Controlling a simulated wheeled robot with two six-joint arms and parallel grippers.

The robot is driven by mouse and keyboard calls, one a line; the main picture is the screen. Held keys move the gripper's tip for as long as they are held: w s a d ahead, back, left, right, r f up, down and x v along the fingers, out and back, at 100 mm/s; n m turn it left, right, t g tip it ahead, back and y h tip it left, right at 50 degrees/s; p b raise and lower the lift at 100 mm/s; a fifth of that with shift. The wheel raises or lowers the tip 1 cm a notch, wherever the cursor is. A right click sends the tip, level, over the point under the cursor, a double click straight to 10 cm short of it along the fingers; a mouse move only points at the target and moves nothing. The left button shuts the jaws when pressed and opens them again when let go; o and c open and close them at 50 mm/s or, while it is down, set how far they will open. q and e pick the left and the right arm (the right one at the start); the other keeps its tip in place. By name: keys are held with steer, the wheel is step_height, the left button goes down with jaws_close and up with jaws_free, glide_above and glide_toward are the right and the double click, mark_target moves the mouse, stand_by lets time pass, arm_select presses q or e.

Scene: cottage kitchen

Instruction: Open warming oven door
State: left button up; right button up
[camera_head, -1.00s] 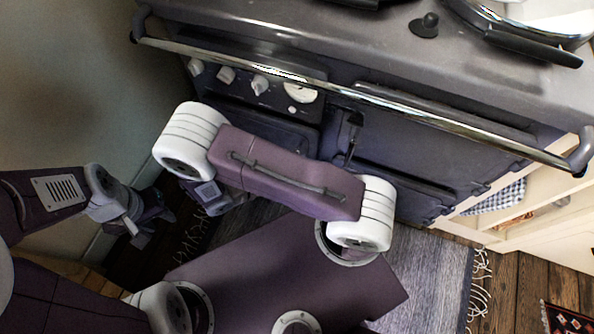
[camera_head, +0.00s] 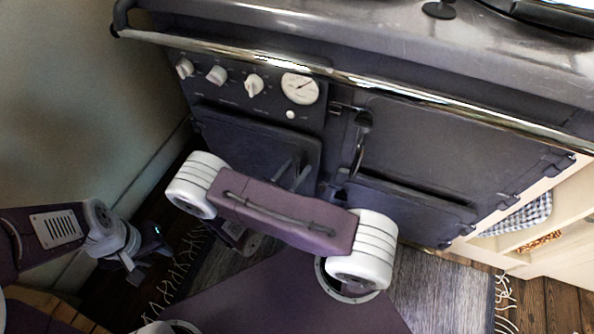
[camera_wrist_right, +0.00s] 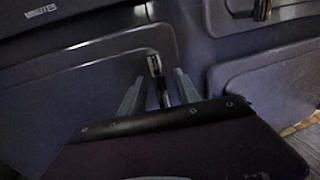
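The dark range cooker has several closed doors. A left door (camera_head: 235,138) sits below the knob panel. My right gripper (camera_head: 295,172) is in front of this door, partly hidden behind my own arm link. In the right wrist view its two grey fingers (camera_wrist_right: 158,92) are apart, with an upright metal handle (camera_wrist_right: 154,66) showing between them at the edge of a closed door panel (camera_wrist_right: 85,85). I cannot tell whether they touch it. My left gripper (camera_head: 145,258) hangs at lower left, its fingers apart and empty, far from the cooker doors.
A chrome rail (camera_head: 330,72) runs across the cooker front above the doors. Larger right doors (camera_head: 450,150) are closed, with a dark handle (camera_head: 360,140) beside them. A grey rug (camera_head: 440,290) lies on the floor. A wall (camera_head: 70,110) stands at left, cream shelves (camera_head: 560,240) at right.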

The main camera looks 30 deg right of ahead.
steer(key=shift+w+d, duration=0.1)
steer(key=shift+d, duration=0.05)
jaws_close()
stand_by(1.4)
